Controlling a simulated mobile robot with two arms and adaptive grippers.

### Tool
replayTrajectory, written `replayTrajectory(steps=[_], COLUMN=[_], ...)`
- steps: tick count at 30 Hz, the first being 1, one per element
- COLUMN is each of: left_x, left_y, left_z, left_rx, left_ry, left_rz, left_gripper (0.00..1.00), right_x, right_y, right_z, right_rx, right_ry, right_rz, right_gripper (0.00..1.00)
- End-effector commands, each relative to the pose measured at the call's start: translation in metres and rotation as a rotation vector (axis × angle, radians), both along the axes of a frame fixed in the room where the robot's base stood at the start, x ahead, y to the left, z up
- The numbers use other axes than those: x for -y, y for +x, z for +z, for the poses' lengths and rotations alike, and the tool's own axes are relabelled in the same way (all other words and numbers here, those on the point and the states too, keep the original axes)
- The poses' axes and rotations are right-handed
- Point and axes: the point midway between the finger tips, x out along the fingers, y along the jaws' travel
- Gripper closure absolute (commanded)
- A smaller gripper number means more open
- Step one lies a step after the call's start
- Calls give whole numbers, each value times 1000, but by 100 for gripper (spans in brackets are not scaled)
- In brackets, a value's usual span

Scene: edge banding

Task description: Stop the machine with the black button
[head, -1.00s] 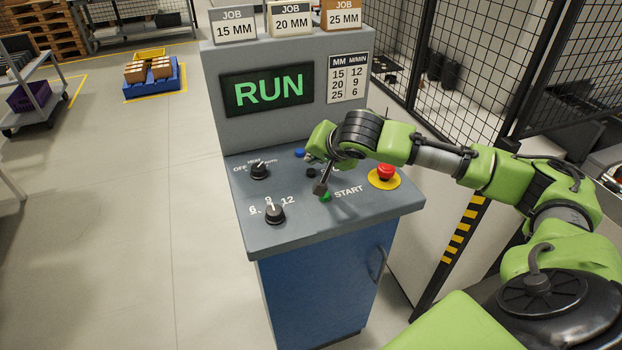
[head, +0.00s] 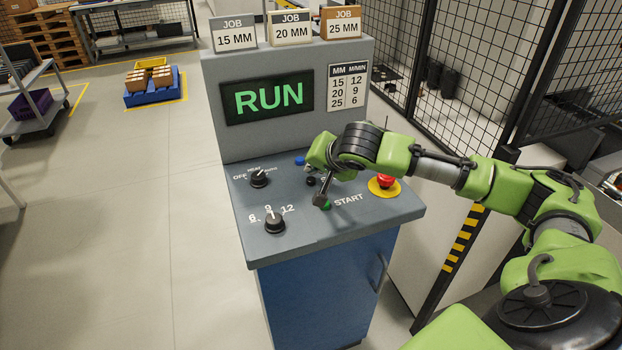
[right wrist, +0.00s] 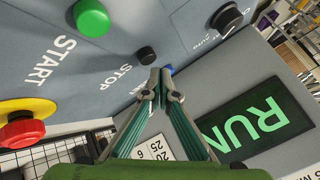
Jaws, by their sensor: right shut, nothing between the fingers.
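The black button (head: 310,181) is a small round knob on the sloped panel of the machine console (head: 340,228). In the right wrist view the black button (right wrist: 146,55) stands beside the word STOP. My right gripper (head: 320,199) is shut and empty above the panel, close to the black button and the green START button (head: 326,205). In the right wrist view its closed fingertips (right wrist: 160,74) show just beside the black button, with a gap in the picture; contact is not visible. The screen (head: 268,95) reads RUN in green. My left gripper is out of view.
A red emergency knob (head: 386,180) on a yellow disc lies right of the gripper. A blue button (head: 300,160) is behind the black one. Two black selector knobs, the upper (head: 259,178) and lower (head: 274,222), sit on the left. A mesh fence (head: 470,70) stands at right.

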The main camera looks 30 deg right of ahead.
Motion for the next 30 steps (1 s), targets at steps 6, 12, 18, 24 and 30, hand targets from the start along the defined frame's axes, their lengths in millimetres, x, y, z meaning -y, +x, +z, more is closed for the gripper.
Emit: replayTrajectory(steps=[6,12,18,24,30], left_x=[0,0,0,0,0], left_y=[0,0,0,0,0], left_z=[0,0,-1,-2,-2], left_rx=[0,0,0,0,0], left_ry=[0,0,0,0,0], left_rz=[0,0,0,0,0], left_gripper=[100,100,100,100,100], right_x=[0,0,0,0,0], right_y=[0,0,0,0,0], right_z=[0,0,-4,-9,-8], right_rx=[0,0,-1,-1,0], right_ry=[0,0,1,1,0], right_rz=[0,0,1,1,0], right_gripper=[100,100,100,100,100])
